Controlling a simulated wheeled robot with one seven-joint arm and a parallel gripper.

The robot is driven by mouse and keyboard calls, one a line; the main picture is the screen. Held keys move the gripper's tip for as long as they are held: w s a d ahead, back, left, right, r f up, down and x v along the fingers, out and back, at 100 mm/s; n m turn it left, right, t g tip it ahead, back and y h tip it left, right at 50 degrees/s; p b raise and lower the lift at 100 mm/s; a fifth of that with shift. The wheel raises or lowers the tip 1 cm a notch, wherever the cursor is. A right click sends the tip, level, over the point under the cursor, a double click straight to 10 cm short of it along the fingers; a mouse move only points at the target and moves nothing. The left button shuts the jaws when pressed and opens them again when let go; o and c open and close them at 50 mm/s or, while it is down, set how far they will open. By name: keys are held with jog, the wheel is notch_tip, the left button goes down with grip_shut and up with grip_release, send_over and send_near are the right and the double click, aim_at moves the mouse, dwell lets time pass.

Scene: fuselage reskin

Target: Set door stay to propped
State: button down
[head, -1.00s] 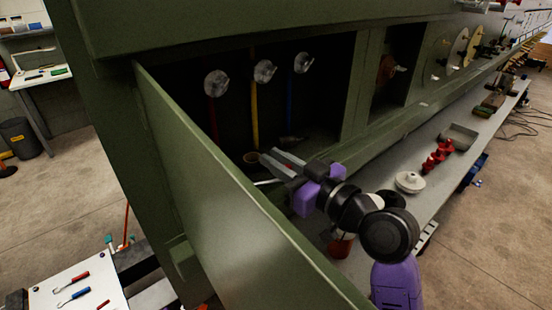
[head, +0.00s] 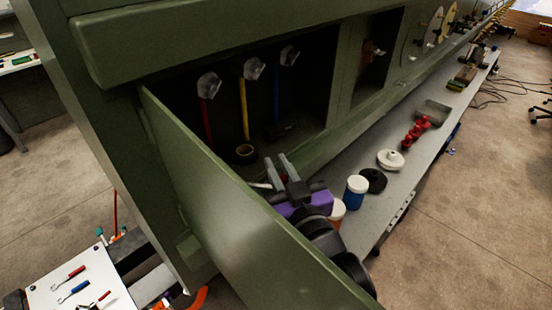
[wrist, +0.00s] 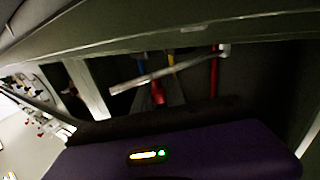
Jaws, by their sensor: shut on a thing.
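The green door (head: 215,195) stands open at an angle in front of a dark bay in the fuselage side. The door stay (wrist: 165,72) is a thin pale rod that crosses the wrist view at a slant; in the head view a short piece (head: 260,185) shows beside my fingers. My gripper (head: 279,168) is between the door and the bay opening, with its jaws shut on the stay. A red part (wrist: 158,93) shows by the fingers in the wrist view. The rod's far ends and the exact grip are partly hidden, and I cannot tell whether the stay is seated.
Red, yellow and blue lines (head: 244,110) hang inside the bay, with a small cup (head: 245,152) below. A grey bench (head: 415,165) with jars, a white disc and red parts runs along the right. A tool board (head: 75,285) is at lower left.

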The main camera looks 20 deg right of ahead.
jog(key=shift+s+a+m+h+b, duration=0.1)
jog(key=shift+s+m+h+b, duration=0.55)
jog(key=shift+h, duration=0.45)
jog(key=c, duration=1.4)
grip_release()
jog(key=shift+w, duration=0.15)
